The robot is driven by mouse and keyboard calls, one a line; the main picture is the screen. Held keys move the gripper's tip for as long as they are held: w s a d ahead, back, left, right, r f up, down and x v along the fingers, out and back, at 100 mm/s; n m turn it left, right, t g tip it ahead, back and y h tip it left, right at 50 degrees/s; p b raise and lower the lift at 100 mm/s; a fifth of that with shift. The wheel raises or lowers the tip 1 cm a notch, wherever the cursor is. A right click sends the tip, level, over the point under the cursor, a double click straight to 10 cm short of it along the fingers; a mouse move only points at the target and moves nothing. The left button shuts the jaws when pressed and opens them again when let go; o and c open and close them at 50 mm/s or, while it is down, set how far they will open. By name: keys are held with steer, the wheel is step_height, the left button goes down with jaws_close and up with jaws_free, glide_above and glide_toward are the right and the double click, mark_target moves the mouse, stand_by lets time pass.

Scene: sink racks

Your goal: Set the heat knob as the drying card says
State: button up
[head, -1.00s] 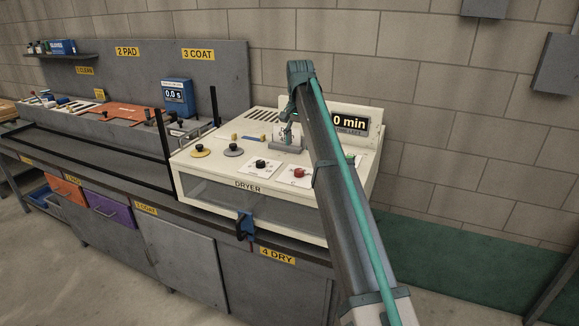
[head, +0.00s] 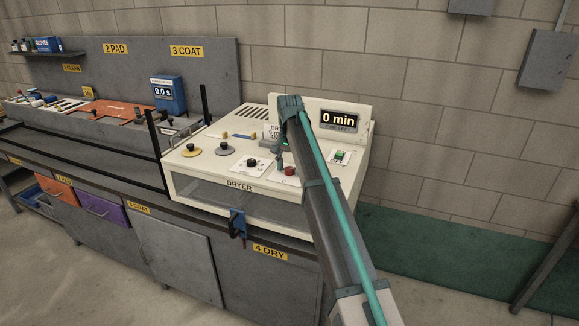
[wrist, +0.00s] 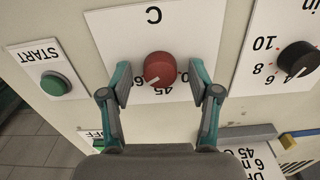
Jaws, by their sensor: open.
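The red heat knob (wrist: 159,68) sits on a white dial plate (wrist: 190,25) marked C, seen upside down in the wrist view. Its white pointer line is on the lower side, close to the printed 45; the exact setting is hard to tell. The red knob also shows in the head view (head: 290,171). My gripper (wrist: 158,80) is open, with one finger on each side of the knob and gaps between. The drying card (wrist: 240,166) is partly in the wrist view, cut off, with a 6 and 45 readable. My arm partly hides it in the head view (head: 273,129).
A black knob (wrist: 297,57) with a minute scale is beside the heat dial. A green START button (wrist: 55,84) is on the other side, with an OFF label (wrist: 93,138) near it. The dryer display (head: 340,120) reads 0 min.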

steer(key=shift+c, duration=0.2)
steer(key=c, duration=1.1)
steer(key=shift+n, duration=0.3)
steer(key=n, duration=0.5)
steer(key=shift+n, duration=0.3)
steer(key=n, duration=0.5)
steer(key=shift+n, duration=0.4)
steer(key=o, duration=1.1)
